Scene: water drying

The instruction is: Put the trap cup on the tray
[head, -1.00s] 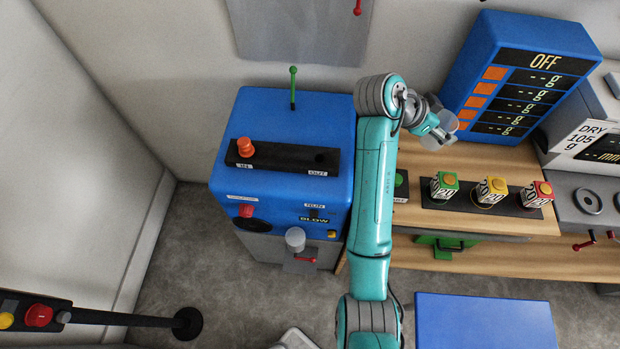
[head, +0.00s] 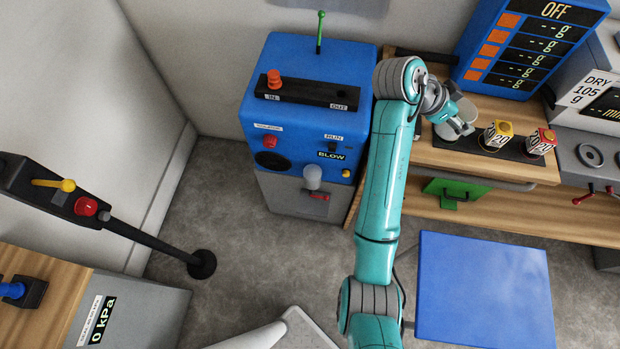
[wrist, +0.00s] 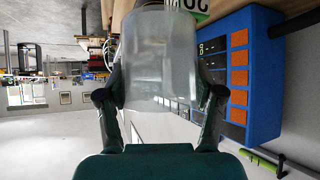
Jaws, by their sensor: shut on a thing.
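My gripper (head: 460,124) is shut on a translucent whitish cup (wrist: 158,62), which fills the space between its fingers in the wrist view. In the head view the gripper and the pale cup (head: 467,108) are over the left part of a dark strip (head: 512,152) on the wooden bench. A pale, rounded cup-like piece (head: 312,177) also shows at the front of the blue machine. I cannot tell which surface is the tray; a flat blue top (head: 485,290) is in front of the bench.
A blue display (head: 525,45) is behind. The blue machine (head: 300,90) stands left of my arm. A black post (head: 150,235) and a grey kPa unit (head: 135,310) are at lower left. Floor between is clear.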

